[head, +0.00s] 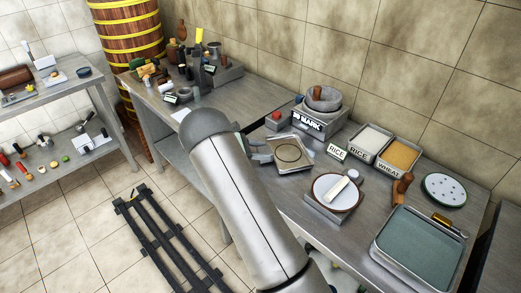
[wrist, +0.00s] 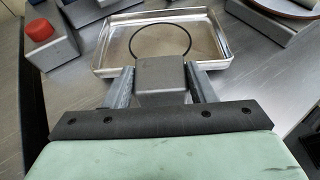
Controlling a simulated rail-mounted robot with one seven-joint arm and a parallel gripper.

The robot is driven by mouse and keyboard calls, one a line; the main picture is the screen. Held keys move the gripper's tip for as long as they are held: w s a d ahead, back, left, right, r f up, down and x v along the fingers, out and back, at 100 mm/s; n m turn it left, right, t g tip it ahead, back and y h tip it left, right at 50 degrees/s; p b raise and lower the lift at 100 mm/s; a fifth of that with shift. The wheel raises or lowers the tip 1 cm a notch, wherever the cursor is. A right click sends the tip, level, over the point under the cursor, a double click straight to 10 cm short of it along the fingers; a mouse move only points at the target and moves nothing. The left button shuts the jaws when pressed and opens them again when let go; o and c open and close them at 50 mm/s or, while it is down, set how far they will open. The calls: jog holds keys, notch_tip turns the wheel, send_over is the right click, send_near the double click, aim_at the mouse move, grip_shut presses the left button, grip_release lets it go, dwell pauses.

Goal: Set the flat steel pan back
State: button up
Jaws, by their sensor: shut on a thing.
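The flat steel pan (head: 291,153) is a shallow square tray with a low rim and a thin dark ring in its middle. It also shows in the wrist view (wrist: 115,45), ahead of my gripper. My gripper (wrist: 160,80) is shut on a grey block at the pan's near edge, one finger on each side. In the head view my gripper (head: 264,150) is at the pan's left edge, partly hidden by my arm. The pan is over the counter's middle; I cannot tell whether it touches the counter.
A sign box reading "30 MARK" (head: 304,124) and a stone mortar (head: 323,100) stand behind the pan. A red-button box (wrist: 45,45) is to its left. A round white plate (head: 335,193), rice bin (head: 370,140), wheat bin (head: 399,156) and green-grey tray (head: 420,248) lie right.

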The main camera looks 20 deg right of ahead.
jog(key=shift+f+b, duration=0.35)
jog(key=shift+f, duration=0.1)
dwell(0.5)
jog(key=o, duration=1.7)
jog(key=shift+c, duration=0.2)
jog(key=b+v, duration=0.3)
jog(key=v, duration=1.4)
jog(key=shift+a, duration=0.2)
jog(key=shift+r, duration=0.1)
